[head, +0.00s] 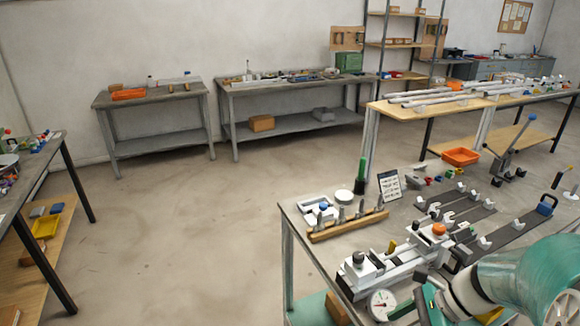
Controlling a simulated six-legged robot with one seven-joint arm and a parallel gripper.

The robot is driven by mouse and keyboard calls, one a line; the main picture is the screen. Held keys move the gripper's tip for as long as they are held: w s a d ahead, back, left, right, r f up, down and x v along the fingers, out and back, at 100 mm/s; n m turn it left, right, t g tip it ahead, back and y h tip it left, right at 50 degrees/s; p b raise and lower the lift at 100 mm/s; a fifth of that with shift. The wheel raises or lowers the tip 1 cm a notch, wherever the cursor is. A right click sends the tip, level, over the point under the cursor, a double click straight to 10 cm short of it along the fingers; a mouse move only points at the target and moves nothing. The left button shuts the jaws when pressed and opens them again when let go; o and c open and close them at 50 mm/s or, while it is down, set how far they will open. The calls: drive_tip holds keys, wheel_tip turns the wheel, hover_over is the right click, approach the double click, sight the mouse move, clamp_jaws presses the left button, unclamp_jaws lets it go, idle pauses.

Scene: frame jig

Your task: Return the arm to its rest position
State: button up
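My arm, teal with a white joint section, reaches in from the lower right corner over the near workbench (297,222). What looks like my gripper (422,302) is low at the bottom edge, close to a round dial gauge (382,305) at the bench front. Its fingers are small and partly cut off, so I cannot tell whether they are open or shut or hold anything. A white and grey jig (400,262) with an orange knob (439,230) lies just behind it on the bench.
A wooden rack (348,226), a green bottle (361,175), a small sign (390,186) and dark rails with white clamps (518,232) crowd the bench. A lever press (512,150) stands farther back. Open floor (190,220) lies to the left.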

drive_tip(key=s+a+r+n+t+h, duration=0.1)
drive_tip(key=a+r+n, duration=0.4)
drive_tip(key=n, duration=0.5)
drive_tip(key=s+a+r+n+t+h, duration=0.2)
drive_tip(key=r+n+h, duration=0.4)
drive_tip(key=n, duration=0.5)
drive_tip(key=a+r+t, duration=0.1)
drive_tip(key=a, duration=0.1)
drive_tip(key=shift+s+a+r+h, duration=0.15)
drive_tip(key=shift+a+r+h, duration=0.15)
drive_tip(key=shift+a+r, duration=0.1)
drive_tip(key=w+d+f+m+g+y, duration=0.2)
drive_tip(key=w+d+f+m+y, duration=0.2)
drive_tip(key=d+f+m+y, duration=0.85)
drive_tip(key=s+d+f+m+t+h, duration=0.3)
drive_tip(key=d+f+m+t, duration=0.45)
drive_tip(key=d+m, duration=0.25)
drive_tip(key=s+d+f+m+t+h, duration=0.35)
drive_tip(key=d+f+m+t, duration=0.25)
drive_tip(key=d+f+m, duration=0.35)
drive_tip(key=x, duration=1.4)
drive_tip(key=shift+w+a+r, duration=0.15)
drive_tip(key=shift+r, duration=0.05)
